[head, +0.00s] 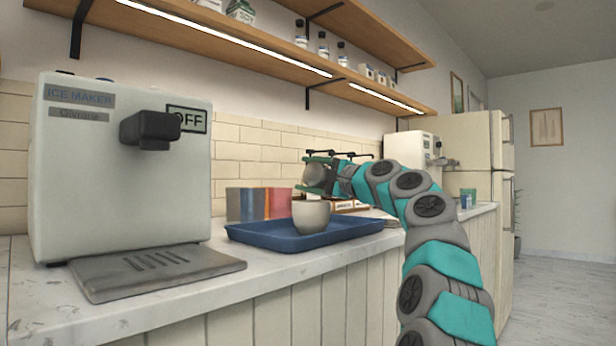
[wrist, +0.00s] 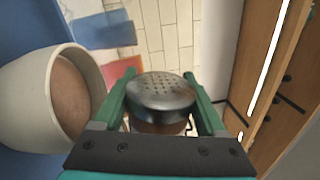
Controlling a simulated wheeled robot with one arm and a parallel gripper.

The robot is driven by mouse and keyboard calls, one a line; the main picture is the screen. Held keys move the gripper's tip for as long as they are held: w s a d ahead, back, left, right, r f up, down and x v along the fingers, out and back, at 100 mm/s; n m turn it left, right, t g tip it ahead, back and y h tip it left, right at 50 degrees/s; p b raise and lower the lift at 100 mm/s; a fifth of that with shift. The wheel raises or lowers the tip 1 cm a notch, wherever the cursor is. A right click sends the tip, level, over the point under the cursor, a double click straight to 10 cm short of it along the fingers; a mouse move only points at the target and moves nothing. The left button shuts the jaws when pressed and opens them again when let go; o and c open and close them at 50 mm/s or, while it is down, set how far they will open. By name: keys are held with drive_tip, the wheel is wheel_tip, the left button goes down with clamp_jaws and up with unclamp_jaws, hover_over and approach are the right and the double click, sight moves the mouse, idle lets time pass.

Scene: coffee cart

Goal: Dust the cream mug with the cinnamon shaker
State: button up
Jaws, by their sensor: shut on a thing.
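The cream mug (head: 311,216) stands upright on a blue tray (head: 262,237) on the counter. In the wrist view the mug (wrist: 28,100) is at the left, with brown drink inside. My gripper (head: 318,172) is above the mug and shut on the cinnamon shaker (head: 312,176). In the wrist view the shaker (wrist: 161,94) sits between the green fingers, with its perforated metal lid showing and brown contents just below it. The shaker looks tipped to its side, with its lid beside and above the mug's rim, not touching it. I cannot tell whether any powder is falling.
An ice maker (head: 120,165) with a drip tray (head: 150,268) stands at the left. Blue, orange and red items (head: 280,202) stand behind the tray. A shelf (head: 240,48) with bottles hangs above. A coffee machine (head: 412,150) and fridge (head: 480,145) are further right.

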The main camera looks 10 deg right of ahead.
drive_tip(key=shift+a, duration=0.1)
drive_tip(key=shift+r+m+p, duration=0.35)
drive_tip(key=shift+m+p, duration=0.45)
drive_tip(key=shift+p, duration=0.3)
drive_tip(key=shift+m+p, duration=0.3)
drive_tip(key=shift+p, duration=0.25)
drive_tip(key=shift+r+m+h+p, duration=0.35)
drive_tip(key=shift+m+p, duration=0.65)
drive_tip(key=shift+p, duration=1.1)
drive_tip(key=shift+r+m+h+p, duration=0.15)
drive_tip(key=shift+r+m+p, duration=0.6)
drive_tip(key=shift+p, duration=1.3)
drive_tip(key=shift+s+f+m+p, duration=0.1)
drive_tip(key=shift+f+m+p, duration=0.25)
drive_tip(key=shift+m, duration=0.1)
